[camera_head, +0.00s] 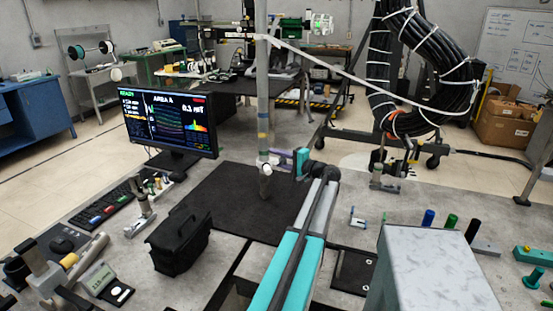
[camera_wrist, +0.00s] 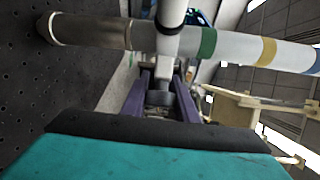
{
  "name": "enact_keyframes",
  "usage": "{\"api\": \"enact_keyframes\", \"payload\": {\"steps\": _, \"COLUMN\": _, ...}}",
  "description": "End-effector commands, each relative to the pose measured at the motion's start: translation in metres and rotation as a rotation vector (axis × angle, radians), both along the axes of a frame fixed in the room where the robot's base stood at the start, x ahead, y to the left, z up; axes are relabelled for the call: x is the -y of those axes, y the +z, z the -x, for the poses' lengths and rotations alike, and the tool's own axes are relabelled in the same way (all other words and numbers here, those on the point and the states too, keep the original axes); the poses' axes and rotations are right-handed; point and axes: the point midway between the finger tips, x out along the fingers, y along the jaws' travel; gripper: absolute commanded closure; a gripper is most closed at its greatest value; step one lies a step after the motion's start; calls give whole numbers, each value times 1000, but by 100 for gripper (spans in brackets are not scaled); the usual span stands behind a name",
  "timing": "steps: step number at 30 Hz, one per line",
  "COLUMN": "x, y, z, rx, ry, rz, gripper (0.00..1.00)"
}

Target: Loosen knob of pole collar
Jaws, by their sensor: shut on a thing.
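The upright pole (camera_head: 262,100) stands on the dark mat in the head view, with several coloured bands. The pole collar (camera_head: 266,167) is a white fitting low on it. My gripper (camera_head: 287,158) reaches the collar from the right. In the wrist view the pole (camera_wrist: 100,31) runs across the top, and the white collar part (camera_wrist: 164,62) crosses it and points at my gripper (camera_wrist: 159,82). The purple fingers are shut on a small grey knob (camera_wrist: 160,98) at the end of that part. The knob is partly hidden between the fingers.
A monitor (camera_head: 168,122) and a black bag (camera_head: 180,240) stand left of the dark mat (camera_head: 222,200). A white line runs from the upper pole toward the black cable coil (camera_head: 437,75). Small fixtures and coloured pegs (camera_head: 428,218) stand at right. A pale box (camera_head: 425,262) stands close in front.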

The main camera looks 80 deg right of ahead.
Motion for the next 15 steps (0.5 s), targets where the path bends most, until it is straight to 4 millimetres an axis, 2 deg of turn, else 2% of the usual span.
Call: {"api": "enact_keyframes", "payload": {"steps": 15, "x": 5, "y": -2, "z": -1, "rx": 20, "ry": 3, "rz": 48, "gripper": 96}}
